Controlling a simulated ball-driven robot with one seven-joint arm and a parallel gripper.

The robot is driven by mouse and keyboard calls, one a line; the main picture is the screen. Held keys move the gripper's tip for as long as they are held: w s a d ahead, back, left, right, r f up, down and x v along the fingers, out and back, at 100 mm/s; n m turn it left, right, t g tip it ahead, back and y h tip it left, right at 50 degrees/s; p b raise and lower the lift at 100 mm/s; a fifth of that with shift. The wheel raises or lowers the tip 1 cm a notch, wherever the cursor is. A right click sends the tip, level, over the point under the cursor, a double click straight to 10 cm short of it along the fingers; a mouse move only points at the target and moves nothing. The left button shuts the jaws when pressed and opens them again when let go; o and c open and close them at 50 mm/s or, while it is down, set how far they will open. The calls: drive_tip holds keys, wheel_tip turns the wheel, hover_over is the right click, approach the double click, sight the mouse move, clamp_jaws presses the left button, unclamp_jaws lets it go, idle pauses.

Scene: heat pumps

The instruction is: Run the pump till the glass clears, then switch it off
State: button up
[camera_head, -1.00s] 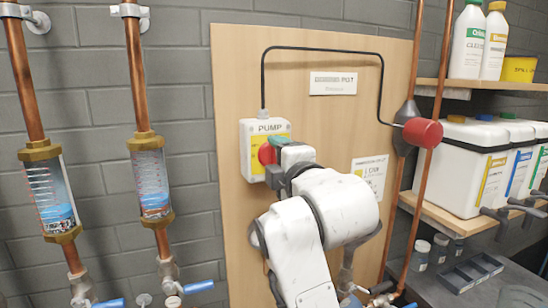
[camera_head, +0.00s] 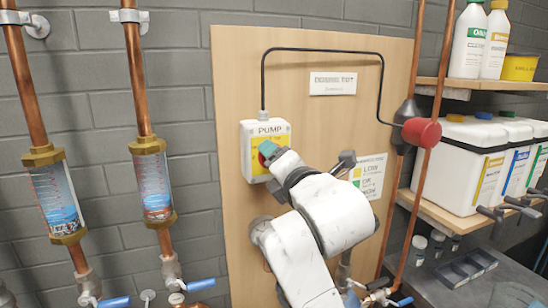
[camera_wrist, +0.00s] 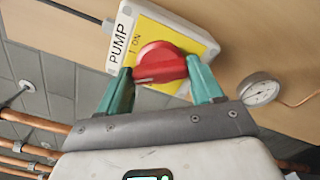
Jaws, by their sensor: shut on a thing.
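The pump box (camera_head: 247,172) is a white box with a yellow plate, fixed to the wooden board and labelled PUMP. Its red rotary knob (camera_wrist: 160,60) sits between the green fingertips of my gripper (camera_wrist: 165,78), which is shut on it. An ON mark shows beside the knob in the wrist view. In the head view my gripper (camera_head: 269,150) hides most of the knob. Two brass-ended sight glasses, left (camera_head: 57,200) and right (camera_head: 154,188), sit in copper pipes.
A gauge (camera_wrist: 258,90) is right of my gripper in the wrist view. A red cylinder (camera_head: 421,131) is on the pipe right of the board. Blue-handled valves (camera_head: 200,285) are below the glasses. Shelves with white containers (camera_head: 460,165) are at the right.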

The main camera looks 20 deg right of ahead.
drive_tip(key=shift+f+n+p, duration=0.1)
drive_tip(key=shift+n+p, duration=0.35)
drive_tip(key=shift+n, duration=2.05)
drive_tip(key=n, duration=0.5)
drive_tip(key=shift+p, duration=0.3)
drive_tip(key=o, duration=1.2)
drive_tip(key=shift+n, duration=0.3)
drive_tip(key=shift+s, duration=0.1)
